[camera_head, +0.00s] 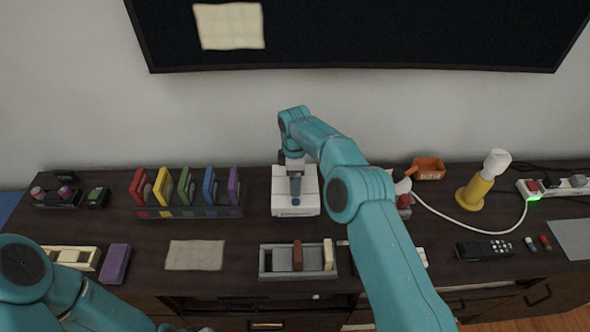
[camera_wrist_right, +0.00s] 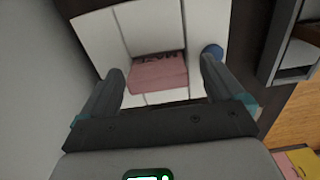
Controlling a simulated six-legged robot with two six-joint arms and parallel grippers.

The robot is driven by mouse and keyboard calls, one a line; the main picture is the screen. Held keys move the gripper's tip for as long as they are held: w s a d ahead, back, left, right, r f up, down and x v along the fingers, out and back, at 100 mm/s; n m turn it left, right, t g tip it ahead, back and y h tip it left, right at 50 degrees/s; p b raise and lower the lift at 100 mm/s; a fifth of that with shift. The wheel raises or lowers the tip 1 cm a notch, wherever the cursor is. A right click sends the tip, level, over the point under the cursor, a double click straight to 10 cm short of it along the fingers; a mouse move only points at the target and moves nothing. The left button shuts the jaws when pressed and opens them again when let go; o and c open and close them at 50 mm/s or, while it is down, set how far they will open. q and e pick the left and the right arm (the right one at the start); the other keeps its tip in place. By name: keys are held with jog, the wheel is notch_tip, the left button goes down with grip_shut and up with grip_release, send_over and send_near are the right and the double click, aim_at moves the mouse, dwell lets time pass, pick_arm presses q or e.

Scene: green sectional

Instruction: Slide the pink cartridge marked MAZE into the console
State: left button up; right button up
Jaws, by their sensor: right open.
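The console (camera_head: 308,207) is a white box standing at the middle of the dark cabinet top. In the right wrist view the pink cartridge (camera_wrist_right: 160,75) stands in the slot of the white console (camera_wrist_right: 98,38), with part of its dark lettering showing. How deep it sits I cannot tell. My right gripper (camera_wrist_right: 161,72) is open, one finger on each side of the cartridge, with gaps between. In the head view the right gripper (camera_head: 295,188) is over the console and hides the cartridge.
A rack (camera_head: 190,212) of several coloured cases stands left of the console. A grey tray (camera_head: 268,262) with upright pieces is in front.

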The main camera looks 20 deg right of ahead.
jog(key=shift+w+r, duration=0.1)
jog(key=shift+r, duration=0.35)
notch_tip(320, 180, up, 9)
jog(key=shift+f, duration=0.2)
notch_tip(320, 180, up, 7)
jog(key=p, duration=0.4)
jog(key=shift+a+f, duration=0.1)
jog(key=shift+f, duration=0.05)
jog(key=shift+s, duration=0.25)
